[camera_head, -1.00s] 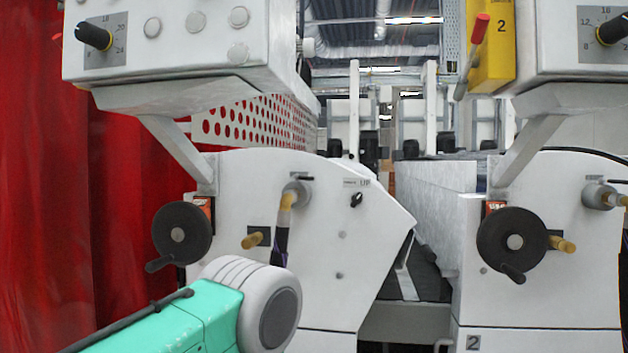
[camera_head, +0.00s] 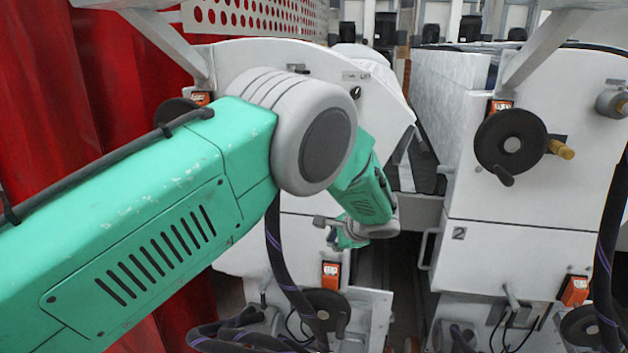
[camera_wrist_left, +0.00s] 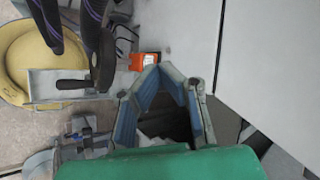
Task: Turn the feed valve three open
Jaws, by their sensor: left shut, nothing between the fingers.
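My left arm reaches across the head view from the left. In the left wrist view my left gripper (camera_wrist_left: 160,70) is shut, its blue-padded fingers bowed around an empty gap with tips together. No label reading feed valve three is legible, so I cannot tell which fitting it is. A brass-coloured valve handle (camera_head: 560,150) shows on the right machine in the head view. A grey fitting (camera_wrist_left: 80,130) lies left of the fingers in the wrist view, apart from them. My arm hides much of the left machine's front. My right gripper is out of view.
A black handwheel (camera_head: 510,144) is on the right machine; another, lower handwheel (camera_head: 325,310) is below my forearm. An orange switch box (camera_wrist_left: 144,62) is close beyond the fingertips in the wrist view. Dark hoses (camera_head: 280,260) hang below my arm. A red curtain (camera_head: 60,110) is at left.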

